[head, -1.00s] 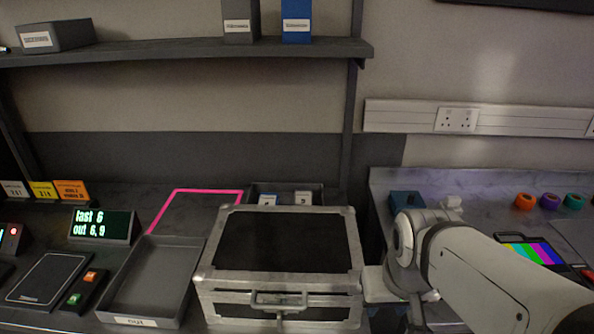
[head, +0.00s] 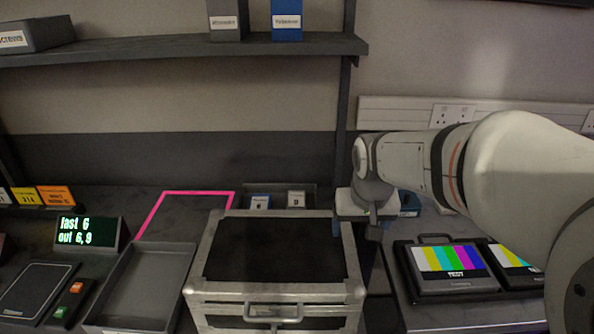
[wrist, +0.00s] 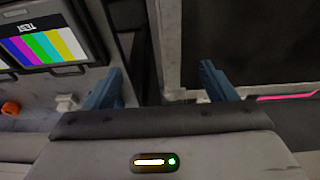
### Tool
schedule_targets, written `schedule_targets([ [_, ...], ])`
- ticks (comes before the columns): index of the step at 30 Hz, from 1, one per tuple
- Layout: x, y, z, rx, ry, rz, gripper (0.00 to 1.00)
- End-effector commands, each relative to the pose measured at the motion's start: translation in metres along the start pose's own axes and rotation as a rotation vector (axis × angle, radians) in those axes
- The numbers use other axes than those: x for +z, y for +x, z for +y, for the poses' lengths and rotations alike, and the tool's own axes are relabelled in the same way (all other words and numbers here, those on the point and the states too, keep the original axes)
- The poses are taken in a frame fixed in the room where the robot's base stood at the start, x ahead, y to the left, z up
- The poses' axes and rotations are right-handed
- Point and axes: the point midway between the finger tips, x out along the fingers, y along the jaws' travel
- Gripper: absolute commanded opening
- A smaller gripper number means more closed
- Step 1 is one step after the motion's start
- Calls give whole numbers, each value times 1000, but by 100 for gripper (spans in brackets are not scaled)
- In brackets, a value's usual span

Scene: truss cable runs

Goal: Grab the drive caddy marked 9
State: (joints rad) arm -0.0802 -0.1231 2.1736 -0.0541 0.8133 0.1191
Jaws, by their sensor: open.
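Two small caddies stand in a dark rack (head: 308,188) behind the metal-edged case. The right caddy (head: 296,200) has a pale label that appears to read 9. Neither caddy can be made out in the wrist view.
The closed case (head: 275,290) stands in front of the rack. An empty grey tray (head: 140,290) and a pink-outlined area (head: 185,215) lie left. A display (head: 88,234) reads "last 6, out 6,9". A colour-bar screen (head: 450,268) is at right. A shelf (head: 180,50) crosses above.

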Motion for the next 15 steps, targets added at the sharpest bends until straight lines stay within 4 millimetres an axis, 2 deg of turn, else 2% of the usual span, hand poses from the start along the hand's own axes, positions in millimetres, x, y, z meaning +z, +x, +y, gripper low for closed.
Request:
schedule_targets([
  [1,-27,8,-8,1,-3,3,82],
  [3,-59,21,-18,2,-4,15,88],
  [6,-104,44,-35,1,-3,33,89],
  [12,-178,103,-76,-3,-5,67,89],
  [15,-205,132,-95,-8,-6,83,89],
])
